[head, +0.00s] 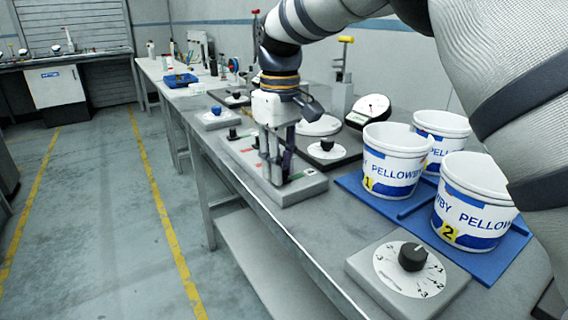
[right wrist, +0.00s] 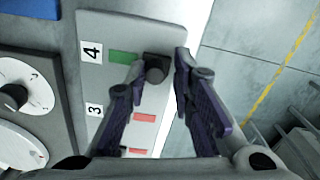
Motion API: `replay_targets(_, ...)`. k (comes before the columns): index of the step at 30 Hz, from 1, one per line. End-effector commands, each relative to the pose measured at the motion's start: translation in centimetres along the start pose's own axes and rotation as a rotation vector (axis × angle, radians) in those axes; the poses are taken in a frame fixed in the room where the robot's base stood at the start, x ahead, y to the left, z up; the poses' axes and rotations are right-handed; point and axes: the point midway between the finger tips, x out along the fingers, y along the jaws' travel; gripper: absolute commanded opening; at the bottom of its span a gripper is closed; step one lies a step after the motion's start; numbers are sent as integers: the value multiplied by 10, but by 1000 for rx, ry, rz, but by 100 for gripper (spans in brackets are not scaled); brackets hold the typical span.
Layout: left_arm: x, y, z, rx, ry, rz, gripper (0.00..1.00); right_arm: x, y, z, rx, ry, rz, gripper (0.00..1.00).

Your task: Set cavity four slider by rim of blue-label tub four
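The grey slider board (head: 303,190) lies on the bench near its front edge. In the right wrist view it (right wrist: 165,12) carries a label 4 (right wrist: 92,51) beside a green patch (right wrist: 123,57) and a label 3 beside a red patch. My right gripper (head: 276,180) points down at the board's near end. Its fingertips (right wrist: 158,66) stand on either side of the black knob (right wrist: 157,67) of row 4; whether both press it is unclear. White tubs with blue labels stand on the right: tub 1 (head: 393,152), tub 2 (head: 477,195) and one behind (head: 442,123), number hidden. My left gripper is out of view.
The tubs stand on a blue tray (head: 415,222). A grey box with a black dial (head: 413,257) sits at the front right. The floor left of the bench is clear.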

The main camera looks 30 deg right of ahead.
Motion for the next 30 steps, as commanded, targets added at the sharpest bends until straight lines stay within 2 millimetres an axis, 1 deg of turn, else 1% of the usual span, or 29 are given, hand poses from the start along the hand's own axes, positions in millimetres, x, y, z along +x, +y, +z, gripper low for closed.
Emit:
replay_targets(8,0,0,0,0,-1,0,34,0,1,0,0,0,3,35)
replay_targets(11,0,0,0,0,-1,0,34,-5,2,-1,0,4,5,35)
replay_targets(14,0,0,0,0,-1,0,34,-25,2,-1,0,5,5,35)
replay_targets(18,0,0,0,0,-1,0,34,-66,1,-2,0,7,6,35)
replay_targets(21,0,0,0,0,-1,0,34,-92,1,-1,0,4,5,35)
replay_targets(25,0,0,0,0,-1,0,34,-110,0,-2,-1,1,4,35)
replay_targets(30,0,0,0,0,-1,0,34,-119,0,-1,-1,-1,3,35)
